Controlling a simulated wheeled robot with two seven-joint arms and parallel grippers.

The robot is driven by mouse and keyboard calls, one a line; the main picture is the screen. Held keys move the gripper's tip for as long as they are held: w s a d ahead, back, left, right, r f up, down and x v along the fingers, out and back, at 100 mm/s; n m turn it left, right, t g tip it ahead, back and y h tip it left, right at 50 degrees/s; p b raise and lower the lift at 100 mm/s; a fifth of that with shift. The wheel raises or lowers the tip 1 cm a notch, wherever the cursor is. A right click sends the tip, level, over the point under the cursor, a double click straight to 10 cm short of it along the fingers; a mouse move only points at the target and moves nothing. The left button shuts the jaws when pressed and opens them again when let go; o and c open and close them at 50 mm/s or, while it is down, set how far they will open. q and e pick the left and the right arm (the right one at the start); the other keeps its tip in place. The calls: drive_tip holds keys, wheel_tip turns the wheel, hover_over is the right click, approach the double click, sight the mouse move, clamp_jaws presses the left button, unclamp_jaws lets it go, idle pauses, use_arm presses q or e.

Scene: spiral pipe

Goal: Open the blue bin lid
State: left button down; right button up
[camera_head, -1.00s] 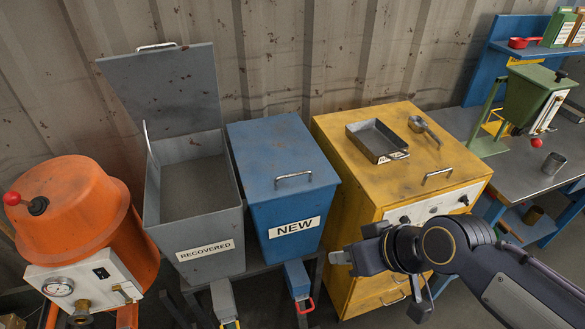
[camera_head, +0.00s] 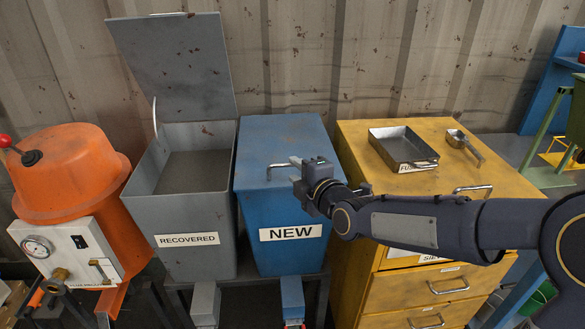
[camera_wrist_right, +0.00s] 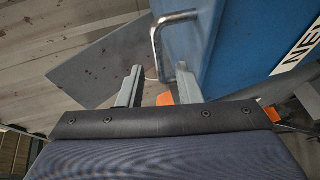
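The blue bin (camera_head: 280,220), labelled NEW, stands in the middle of the head view with its flat blue lid (camera_head: 285,138) shut. A metal bar handle (camera_head: 276,166) sits at the lid's front edge. My right gripper (camera_head: 294,167) is beside the handle's right part and partly hides it. In the right wrist view, its two grey fingers (camera_wrist_right: 160,68) are apart. The handle (camera_wrist_right: 175,19) shows ahead of them, one end reaching into the picture gap between the fingertips. I cannot tell whether they touch. My left gripper is not in view.
The grey RECOVERED bin (camera_head: 190,225) stands close on the left, its lid (camera_head: 175,65) raised. An orange machine (camera_head: 70,175) is farther left. A yellow cabinet (camera_head: 360,150) stands right of the blue bin, with a metal tray (camera_head: 403,146) and scoop (camera_head: 463,146) on top.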

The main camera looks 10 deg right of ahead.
sight(290, 166)
drive_tip(key=shift+x, duration=2.35)
drive_tip(key=shift+c, duration=0.2)
clamp_jaws()
